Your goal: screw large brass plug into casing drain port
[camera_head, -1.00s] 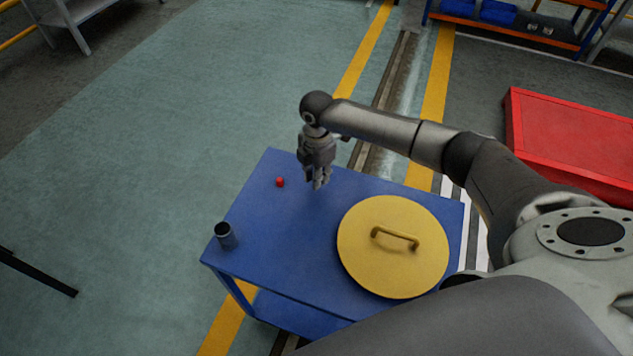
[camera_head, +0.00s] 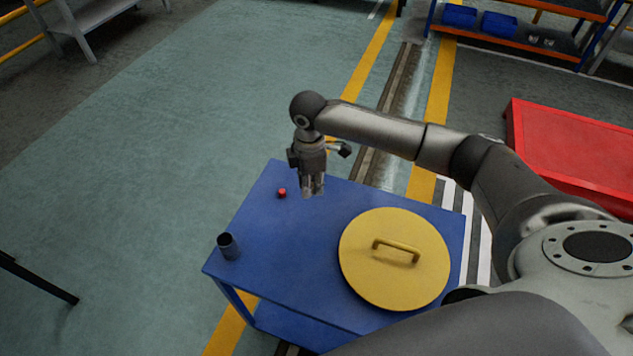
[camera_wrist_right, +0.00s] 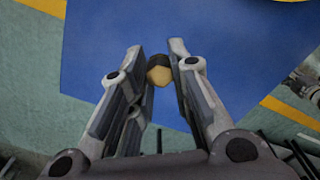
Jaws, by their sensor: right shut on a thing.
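The brass plug (camera_wrist_right: 159,75) shows in the right wrist view as a small tan, many-sided head between the fingertips. My right gripper (camera_wrist_right: 160,68) is shut on it. In the head view my right gripper (camera_head: 313,190) points down over the back part of the blue cart, right of a small red piece; the plug cannot be made out there. Whether the plug is clear of the cart top is hard to tell. The casing drain port is not in view. My left gripper is not in view.
The blue cart (camera_head: 290,262) carries a round yellow lid with a handle (camera_head: 394,259), a dark cup (camera_head: 228,246) at the left and the small red piece (camera_head: 282,193). A red cabinet (camera_head: 570,150) stands at the right. Floor left of the cart is clear.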

